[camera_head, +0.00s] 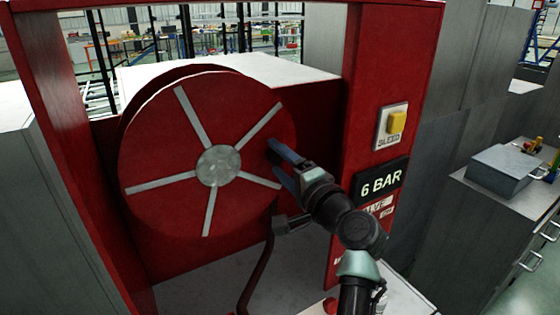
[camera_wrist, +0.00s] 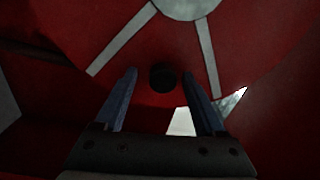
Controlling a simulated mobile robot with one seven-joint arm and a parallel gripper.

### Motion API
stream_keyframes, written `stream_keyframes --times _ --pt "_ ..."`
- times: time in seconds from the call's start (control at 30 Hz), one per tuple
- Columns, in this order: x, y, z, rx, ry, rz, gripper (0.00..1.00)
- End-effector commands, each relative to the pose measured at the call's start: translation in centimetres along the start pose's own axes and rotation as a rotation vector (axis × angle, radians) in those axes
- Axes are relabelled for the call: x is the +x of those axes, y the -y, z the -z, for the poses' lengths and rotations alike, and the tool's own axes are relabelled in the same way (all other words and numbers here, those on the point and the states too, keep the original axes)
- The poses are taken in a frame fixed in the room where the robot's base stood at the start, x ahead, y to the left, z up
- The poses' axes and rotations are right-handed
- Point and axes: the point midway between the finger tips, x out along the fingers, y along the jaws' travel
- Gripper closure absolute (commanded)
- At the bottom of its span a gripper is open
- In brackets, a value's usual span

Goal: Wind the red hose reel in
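The red hose reel (camera_head: 160,125) is a large disc with pale spokes and a grey round hub (camera_head: 219,166), set in a red frame. My gripper (camera_head: 277,160) is at the right side of the disc, its blue fingers pointing at the reel face. In the wrist view the fingers (camera_wrist: 165,95) are apart, with a dark round knob (camera_wrist: 163,78) on the reel face showing between and just beyond their tips. I cannot tell whether the fingers touch it. In the head view the fingers mostly hide the knob. The hose itself is not clearly visible.
The red frame's right post (camera_head: 375,90) carries a yellow BLEED button (camera_head: 397,122) and a 6 BAR sign (camera_head: 381,180), close to my arm. A dark red bent pipe (camera_head: 258,270) runs below the reel. A grey cabinet with a box (camera_head: 505,168) stands at right.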

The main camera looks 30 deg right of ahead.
Motion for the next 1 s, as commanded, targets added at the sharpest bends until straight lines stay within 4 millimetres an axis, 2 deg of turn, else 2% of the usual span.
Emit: stream_keyframes --times 0.2,0.37,0.8,1.0 --pt "-0.3 0.1 0.1 -0.002 -0.002 0.002 0.28" --pt "-1.8 -0.1 0.1 -0.002 -0.004 0.002 0.28" --pt "-10.4 -0.3 0.0 -0.002 -0.003 0.001 0.28" --pt "-12.6 -0.1 0.0 -0.001 -0.002 0.001 0.28"
